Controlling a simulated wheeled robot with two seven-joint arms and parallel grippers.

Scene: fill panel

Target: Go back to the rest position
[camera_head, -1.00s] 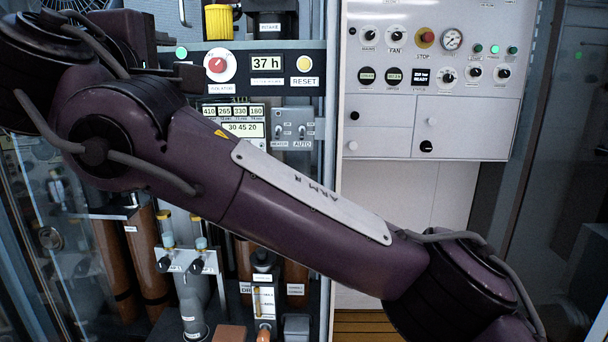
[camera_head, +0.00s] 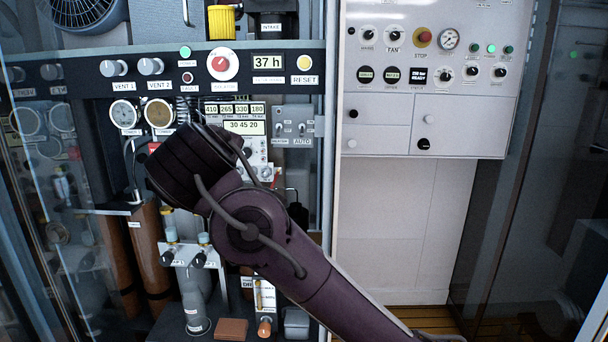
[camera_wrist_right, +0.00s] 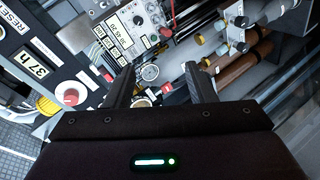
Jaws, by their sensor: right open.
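My right arm (camera_head: 320,272) rises from the bottom right in the head view, bent at a joint in front of the fill panel (camera_head: 90,92). Its dark upper end (camera_head: 188,165) covers part of the panel below the gauges. The fingers are hidden in that view. In the right wrist view my right gripper (camera_wrist_right: 157,85) has its two fingers apart with nothing held between them. Past the fingers lie a gauge (camera_wrist_right: 150,72) and the panel front, at a tilt. My left gripper is not in view.
The 37 h display (camera_head: 267,62), red knob (camera_head: 221,65) and vent knobs (camera_head: 151,66) are uncovered. Bottles and valves (camera_head: 195,305) stand below, partly behind my arm. A white control panel (camera_head: 435,50) is at right, with clear space in front.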

